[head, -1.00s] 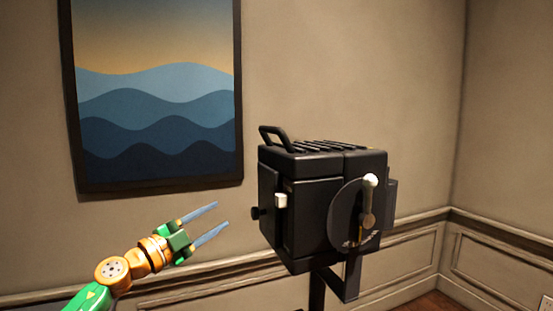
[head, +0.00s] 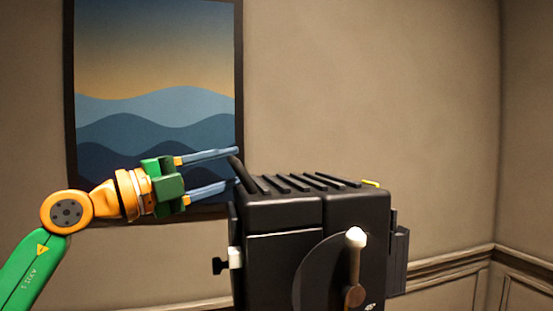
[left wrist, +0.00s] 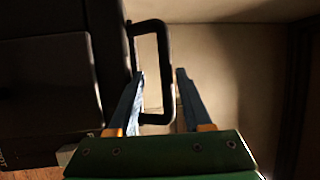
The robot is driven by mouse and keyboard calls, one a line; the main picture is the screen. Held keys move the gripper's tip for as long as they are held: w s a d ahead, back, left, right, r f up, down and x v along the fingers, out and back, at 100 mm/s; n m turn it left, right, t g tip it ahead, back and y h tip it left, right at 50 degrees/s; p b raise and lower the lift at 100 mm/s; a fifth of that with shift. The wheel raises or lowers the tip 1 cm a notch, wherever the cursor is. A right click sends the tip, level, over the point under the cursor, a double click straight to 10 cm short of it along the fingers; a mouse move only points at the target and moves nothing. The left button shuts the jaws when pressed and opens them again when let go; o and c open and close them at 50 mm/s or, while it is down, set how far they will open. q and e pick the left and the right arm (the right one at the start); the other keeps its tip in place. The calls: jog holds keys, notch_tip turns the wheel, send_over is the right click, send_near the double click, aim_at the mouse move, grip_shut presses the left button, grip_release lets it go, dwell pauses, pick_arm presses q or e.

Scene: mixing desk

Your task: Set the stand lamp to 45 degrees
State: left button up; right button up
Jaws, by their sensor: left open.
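The stand lamp (head: 285,220) is a black box-shaped head with slats on top. Its loop handle (head: 238,170) rises at the top left. A round side plate on its near face carries a lever (head: 355,262) with a pale knob. My left gripper (head: 237,166) is open, with its blue fingertips at the handle. In the left wrist view the handle (left wrist: 168,55) has its outer bar between the two open fingers (left wrist: 160,73); I cannot tell whether either finger touches it. The lamp's stand is out of view below. My right gripper is not in view.
A small white knob (head: 235,257) and a black knob (head: 219,265) stick out on the lamp's left side. A framed wave picture (head: 150,70) hangs on the wall behind my left gripper. The space above and right of the lamp is clear.

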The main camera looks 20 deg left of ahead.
pick_arm(q)
jog(key=r+p, duration=0.1)
jog(key=w+d+r+p, duration=0.1)
jog(key=p, duration=0.1)
jog(key=shift+w+r, duration=0.1)
jog(key=shift+w, duration=0.15)
jog(key=w, duration=0.1)
jog(key=w+d, duration=0.1)
jog(key=w, duration=0.1)
jog(key=shift+w+d+f+p, duration=0.1)
jog(key=shift+d+f+p, duration=0.25)
jog(key=shift+d+p, duration=0.05)
jog(key=shift+s+a, duration=0.2)
jog(key=shift+s, duration=0.1)
jog(key=c, duration=0.5)
jog(key=shift+s+r, duration=0.1)
grip_shut()
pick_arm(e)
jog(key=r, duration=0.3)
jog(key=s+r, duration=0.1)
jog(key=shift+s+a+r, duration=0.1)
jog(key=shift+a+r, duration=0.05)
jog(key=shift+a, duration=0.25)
